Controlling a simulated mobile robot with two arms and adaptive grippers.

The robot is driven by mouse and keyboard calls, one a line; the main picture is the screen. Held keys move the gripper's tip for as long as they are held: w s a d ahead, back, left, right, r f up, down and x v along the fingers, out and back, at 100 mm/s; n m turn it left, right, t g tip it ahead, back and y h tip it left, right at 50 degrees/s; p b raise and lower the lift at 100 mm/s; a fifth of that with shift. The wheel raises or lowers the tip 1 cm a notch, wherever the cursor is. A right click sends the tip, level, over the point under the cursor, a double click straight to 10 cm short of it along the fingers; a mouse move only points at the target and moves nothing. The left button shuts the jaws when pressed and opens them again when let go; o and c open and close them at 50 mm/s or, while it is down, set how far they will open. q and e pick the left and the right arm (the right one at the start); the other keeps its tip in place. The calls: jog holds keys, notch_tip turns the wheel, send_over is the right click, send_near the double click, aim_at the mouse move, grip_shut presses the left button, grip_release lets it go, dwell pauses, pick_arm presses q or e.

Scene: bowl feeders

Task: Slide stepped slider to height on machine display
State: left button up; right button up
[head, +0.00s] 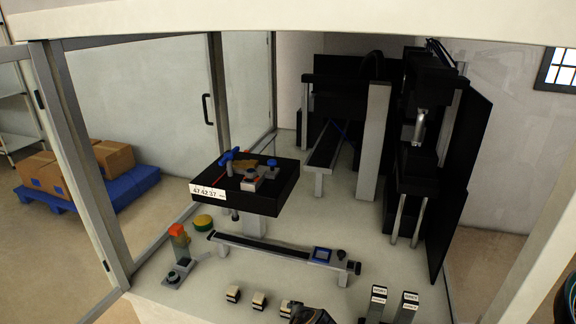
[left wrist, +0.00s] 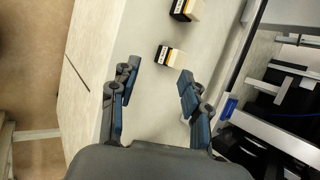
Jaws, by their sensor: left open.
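A black platform (head: 273,201) stands mid-bench in the head view, with a white label (head: 208,192) that seems to read "47 42 37 mm". On it sit a grey block with a red top (head: 251,180) and blue parts; I cannot tell for sure which piece is the stepped slider. A small blue-framed display (head: 321,254) sits on the right end of a low rail (head: 265,246); its reading is too small to tell. My left gripper (head: 312,314) is at the bottom edge. In the left wrist view it (left wrist: 160,78) is open and empty, near a beige-and-black block (left wrist: 171,56).
Several small blocks (head: 259,299) line the bench front. Left are a button box (head: 179,271), an orange-topped piece (head: 178,232) and a yellow-green button (head: 203,222). Two labelled grey posts (head: 378,300) stand front right. A black press frame (head: 423,150) fills the back right. Enclosure posts flank the bench.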

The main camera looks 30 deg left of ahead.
pick_arm(q)
jog(key=w+a+r+m+t+y, duration=0.1)
jog(key=w+r+m+y, duration=0.2)
jog(key=w+r, duration=0.35)
jog(key=w+a+r+m+y, duration=0.2)
jog(key=w+r+m+y, duration=0.1)
jog(key=w+r, duration=0.3)
jog(key=m+y, duration=0.3)
jog(key=y, duration=0.2)
send_near(275, 163)
jog(key=p+x, duration=0.1)
jog(key=x, duration=0.8)
jog(key=shift+s+p, duration=0.1)
jog(key=shift+p, duration=0.3)
pick_arm(e)
jog(key=shift+r, duration=0.9)
pick_arm(q)
grip_shut()
pick_arm(e)
jog(key=shift+a, duration=0.15)
